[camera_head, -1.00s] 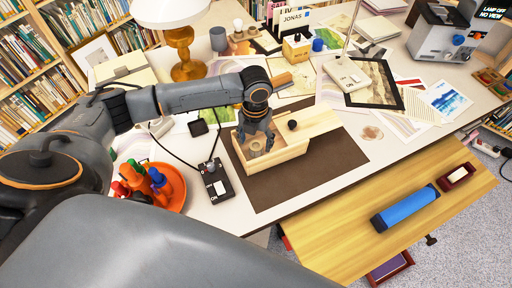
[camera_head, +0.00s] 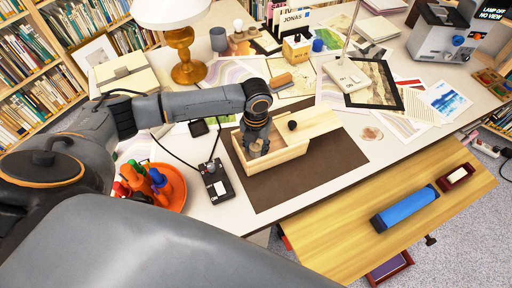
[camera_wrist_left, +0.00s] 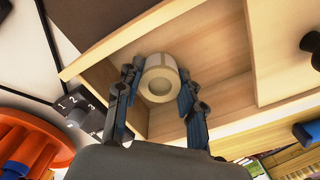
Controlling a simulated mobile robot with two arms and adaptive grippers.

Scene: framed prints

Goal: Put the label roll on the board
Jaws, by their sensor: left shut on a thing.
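The label roll (camera_wrist_left: 160,78), a pale cream ring with a round hole, is inside the open end of a wooden box (camera_head: 283,162). My left gripper (camera_head: 256,148) reaches down into the box. In the left wrist view, its fingers (camera_wrist_left: 158,85) are shut on the roll, one on each side. In the head view, the gripper mostly hides the roll. The box stands on a flat dark brown board (camera_head: 335,165) near the desk's front edge, its lid slid partly off to the right. My right gripper is not in view.
A black switch box (camera_head: 217,182) with a cable and an orange bowl (camera_head: 172,197) of markers stand left of the board. Bare board shows in front and right of the box. A wooden drawer (camera_head: 345,235) with a blue roller (camera_head: 405,208) juts out in front.

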